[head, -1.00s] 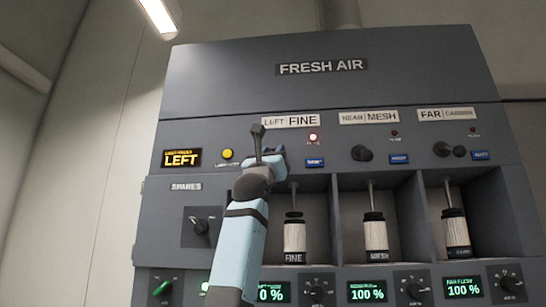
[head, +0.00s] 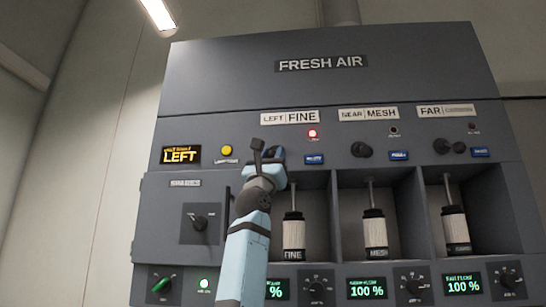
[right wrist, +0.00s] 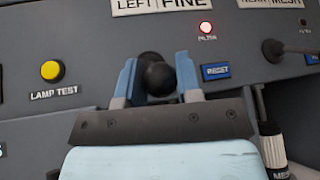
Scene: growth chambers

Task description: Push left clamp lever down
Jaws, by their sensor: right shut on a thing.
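The left clamp lever shows in the right wrist view as a round black knob (right wrist: 157,76) under the LEFT FINE label (head: 290,118). My right gripper (right wrist: 158,82) has its two blue fingers on either side of this knob and is shut on it. In the head view my right gripper (head: 268,155) is at the panel below that label and mostly hides the lever. My left gripper is in neither view.
The near mesh lever (head: 362,151) and far lever (head: 443,147) are to the right. A yellow lamp test button (head: 227,150) is to the left, and a blue reset button (right wrist: 215,71) is close on the right. A lit red light (head: 312,133) is above. Canisters stand in bays below.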

